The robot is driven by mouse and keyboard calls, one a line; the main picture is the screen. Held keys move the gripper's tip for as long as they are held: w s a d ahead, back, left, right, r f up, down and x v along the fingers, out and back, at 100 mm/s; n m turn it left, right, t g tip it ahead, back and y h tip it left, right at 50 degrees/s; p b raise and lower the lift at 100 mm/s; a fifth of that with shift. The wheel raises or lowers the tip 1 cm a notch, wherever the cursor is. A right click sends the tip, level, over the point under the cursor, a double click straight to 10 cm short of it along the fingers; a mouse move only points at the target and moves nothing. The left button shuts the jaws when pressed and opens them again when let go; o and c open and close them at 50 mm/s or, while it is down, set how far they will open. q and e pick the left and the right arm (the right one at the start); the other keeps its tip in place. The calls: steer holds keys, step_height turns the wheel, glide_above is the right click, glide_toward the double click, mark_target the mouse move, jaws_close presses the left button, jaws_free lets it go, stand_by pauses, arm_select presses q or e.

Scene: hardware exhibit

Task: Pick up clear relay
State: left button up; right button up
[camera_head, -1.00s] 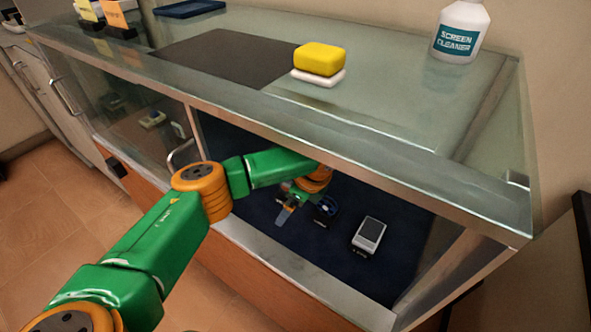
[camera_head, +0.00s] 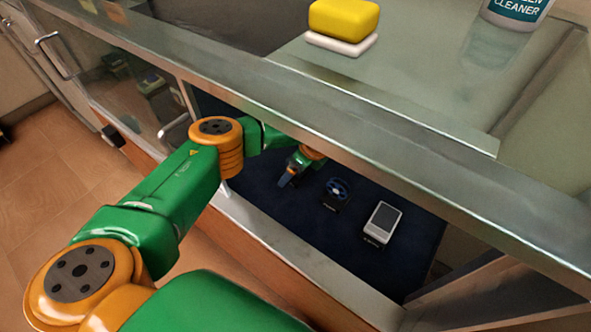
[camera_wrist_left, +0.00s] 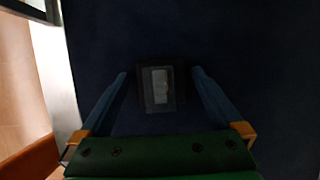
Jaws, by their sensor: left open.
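My left gripper (camera_head: 287,181) reaches through the open front of the glass display cabinet, over its dark blue floor. In the left wrist view the two blue fingers (camera_wrist_left: 160,82) are spread apart. Between them is a small dark square base with a pale, greyish see-through block on it, which looks like the clear relay (camera_wrist_left: 160,88). It lies apart from both fingers. In the head view I cannot make the relay out; my gripper and arm cover that spot. My right gripper is not in view.
A round blue-and-black part (camera_head: 337,188) and a grey-white boxy device (camera_head: 383,221) stand right of my gripper. The cabinet's metal top edge (camera_head: 400,160) runs above my forearm. A yellow sponge (camera_head: 343,18) and a cleaner bottle (camera_head: 517,10) are on top.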

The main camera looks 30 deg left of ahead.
arm_select(q)
steer(key=c, duration=1.4)
